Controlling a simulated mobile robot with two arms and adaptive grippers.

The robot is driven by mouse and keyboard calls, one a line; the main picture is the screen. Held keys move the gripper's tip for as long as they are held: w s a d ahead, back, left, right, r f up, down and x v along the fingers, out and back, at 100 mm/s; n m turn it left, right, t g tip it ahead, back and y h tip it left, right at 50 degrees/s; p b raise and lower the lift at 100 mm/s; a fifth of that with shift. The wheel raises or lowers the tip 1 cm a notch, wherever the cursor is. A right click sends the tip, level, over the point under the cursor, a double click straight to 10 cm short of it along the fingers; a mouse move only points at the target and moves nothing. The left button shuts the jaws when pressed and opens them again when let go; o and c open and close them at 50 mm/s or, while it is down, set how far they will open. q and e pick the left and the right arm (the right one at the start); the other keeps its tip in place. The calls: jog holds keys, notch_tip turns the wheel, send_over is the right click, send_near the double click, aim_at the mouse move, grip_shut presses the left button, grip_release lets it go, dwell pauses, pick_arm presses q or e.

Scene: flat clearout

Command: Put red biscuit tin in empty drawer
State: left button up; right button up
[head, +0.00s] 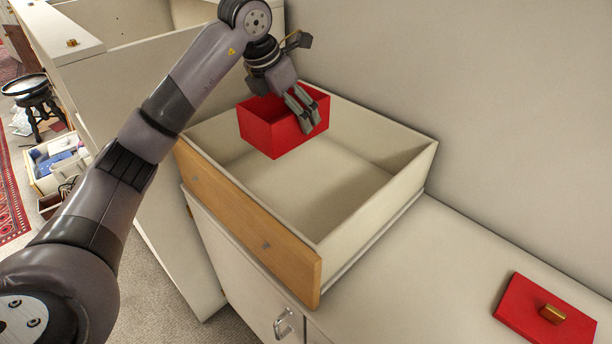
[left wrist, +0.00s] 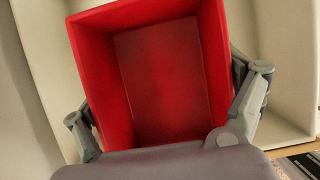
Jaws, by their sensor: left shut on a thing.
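The red biscuit tin (head: 272,139) is an open, empty box without its lid. My left gripper (head: 305,112) is shut on it and holds it over the back left part of the drawer (head: 292,255). The drawer has a wooden front and cream sides, and its visible floor is bare. In the left wrist view the tin (left wrist: 165,75) sits between the two fingers (left wrist: 165,115), with its inside facing the camera. The tin hides part of the drawer's floor, so I cannot tell whether it touches it. My right gripper is not in view.
A red lid (head: 545,312) with a gold knob lies on the cream worktop (head: 440,260) to the right. A wall stands behind the drawer. At the far left are a black stool (head: 38,105) and a box of items (head: 58,160) on the floor.

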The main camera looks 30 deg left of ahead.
pick_arm(q)
notch_tip(320, 180, down, 15)
jog(key=shift+r+p, duration=0.2)
jog(key=shift+p, duration=0.2)
notch_tip(320, 180, down, 4)
jog(key=shift+f, duration=0.35)
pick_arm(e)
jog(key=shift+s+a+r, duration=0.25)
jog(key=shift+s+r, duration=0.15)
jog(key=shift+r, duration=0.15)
pick_arm(q)
jog(key=o, duration=1.2)
jog(key=shift+f, duration=0.15)
jog(key=shift+o, duration=0.8)
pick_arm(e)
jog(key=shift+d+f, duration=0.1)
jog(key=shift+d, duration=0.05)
